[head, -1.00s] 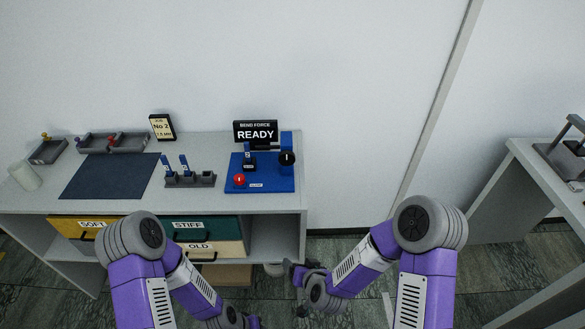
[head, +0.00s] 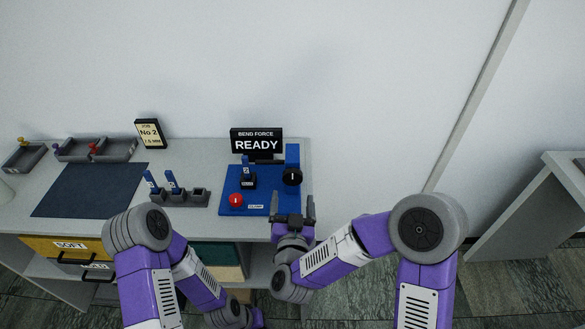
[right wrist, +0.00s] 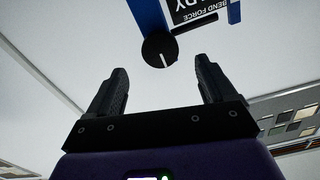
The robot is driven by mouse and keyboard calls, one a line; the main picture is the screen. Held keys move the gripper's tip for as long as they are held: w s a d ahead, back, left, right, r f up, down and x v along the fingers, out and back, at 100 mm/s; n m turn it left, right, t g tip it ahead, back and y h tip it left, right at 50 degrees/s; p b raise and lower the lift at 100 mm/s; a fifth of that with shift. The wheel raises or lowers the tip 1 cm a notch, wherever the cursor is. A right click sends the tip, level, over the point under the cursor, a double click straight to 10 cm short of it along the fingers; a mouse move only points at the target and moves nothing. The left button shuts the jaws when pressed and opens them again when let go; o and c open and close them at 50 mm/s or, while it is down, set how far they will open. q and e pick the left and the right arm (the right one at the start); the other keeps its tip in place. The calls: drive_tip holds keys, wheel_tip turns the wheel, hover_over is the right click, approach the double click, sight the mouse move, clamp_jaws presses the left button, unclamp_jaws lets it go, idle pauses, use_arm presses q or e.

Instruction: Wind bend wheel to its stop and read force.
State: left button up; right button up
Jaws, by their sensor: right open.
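The bend wheel is a black round knob (head: 292,176) with a white mark, on the right of the blue bend machine (head: 245,203). The display (head: 257,143) behind it reads BEND FORCE READY. A blue piece (head: 246,170) stands in a black holder on the machine, and a red button (head: 236,200) is at its front left. My right gripper (head: 293,205) is open and empty, in front of and below the wheel. In the right wrist view the wheel (right wrist: 160,50) shows beyond and between the open fingers, apart from them. My left gripper is not visible in the head view.
A grey rack (head: 180,194) with two blue pieces stands left of the machine. A dark mat (head: 90,190), grey trays (head: 95,150) and a No 2 sign (head: 150,133) are further left. Labelled drawers (head: 66,246) are below. Another table (head: 570,180) stands far right.

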sight(293, 180)
drive_tip(key=shift+w, duration=3.4)
